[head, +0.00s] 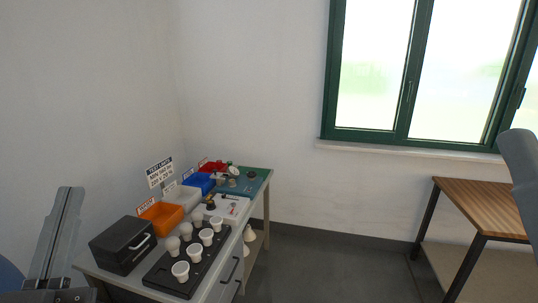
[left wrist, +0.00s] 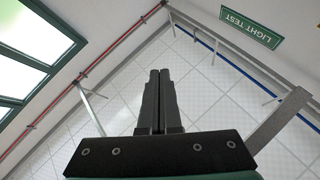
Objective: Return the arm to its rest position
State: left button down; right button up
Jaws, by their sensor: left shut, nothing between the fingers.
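My left gripper (head: 70,190) stands at the lower left of the head view, pointing up, left of the workbench and clear of it. In the left wrist view its two dark fingers (left wrist: 160,73) are closed together with nothing between them. They point toward the tiled ceiling (left wrist: 215,75) and touch nothing. My right gripper does not show in either view.
A workbench (head: 228,284) holds a black box (head: 122,246), a dark tray (head: 157,281) with several white bulbs, and orange (head: 160,217), grey, blue (head: 198,182) and red bins. A wooden table (head: 490,205) stands at the right. The floor between (head: 330,270) is clear.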

pick_arm(q)
jog(key=s+d+r+t+h+p, duration=0.25)
jog(key=s+d+r+h, duration=0.4)
jog(key=r+h, duration=0.35)
notch_tip(320, 180, up, 35)
jog(key=y+p, duration=0.1)
jog(key=p, duration=3.2)
jog(key=shift+s+a+m+y, duration=0.25)
jog(key=shift+a+m+y, duration=0.05)
jog(key=shift+a+y, duration=0.1)
notch_tip(320, 180, down, 56)
jog(key=b, duration=5.5)
